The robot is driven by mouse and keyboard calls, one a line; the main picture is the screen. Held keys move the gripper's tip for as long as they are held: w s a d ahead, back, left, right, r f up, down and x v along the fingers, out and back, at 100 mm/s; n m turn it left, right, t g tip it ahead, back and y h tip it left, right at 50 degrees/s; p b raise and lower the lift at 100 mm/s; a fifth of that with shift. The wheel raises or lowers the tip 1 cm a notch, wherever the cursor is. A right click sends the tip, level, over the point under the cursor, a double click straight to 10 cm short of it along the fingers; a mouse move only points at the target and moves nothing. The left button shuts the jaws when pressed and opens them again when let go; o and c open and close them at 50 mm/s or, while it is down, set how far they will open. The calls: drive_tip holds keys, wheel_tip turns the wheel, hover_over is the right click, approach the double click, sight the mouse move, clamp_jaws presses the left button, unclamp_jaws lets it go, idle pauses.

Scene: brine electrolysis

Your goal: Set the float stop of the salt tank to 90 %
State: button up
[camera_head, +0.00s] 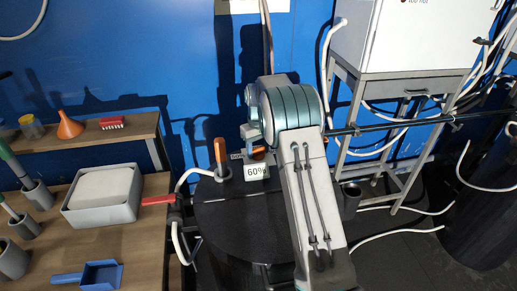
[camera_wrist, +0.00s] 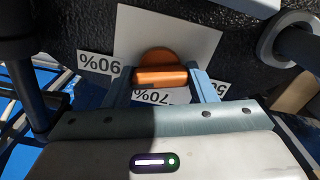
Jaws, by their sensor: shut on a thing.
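The salt tank (camera_head: 240,220) is a round black drum with a dark lid in the middle of the head view. In the wrist view my gripper (camera_wrist: 162,78) is shut on an orange knob (camera_wrist: 158,58), seemingly the float stop, in front of a white plate (camera_wrist: 195,35). In the head view a "60%" label (camera_head: 257,172) shows below my gripper. My arm hides part of the tank; the exact setting cannot be read.
Another orange handle (camera_head: 220,153) stands left of my gripper on the lid. A red-handled valve (camera_head: 158,200) and white hose lie further left. The workbench (camera_head: 140,245) holds a grey tub (camera_head: 103,213). A white cabinet on a metal frame (camera_head: 345,135) stands right.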

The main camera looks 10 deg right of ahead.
sight(258, 148)
drive_tip(key=o, duration=1)
drive_tip(key=shift+r, duration=0.1)
wheel_tip(258, 148, up, 14)
drive_tip(key=shift+f+b, duration=0.15)
drive_tip(key=shift+b, duration=0.35)
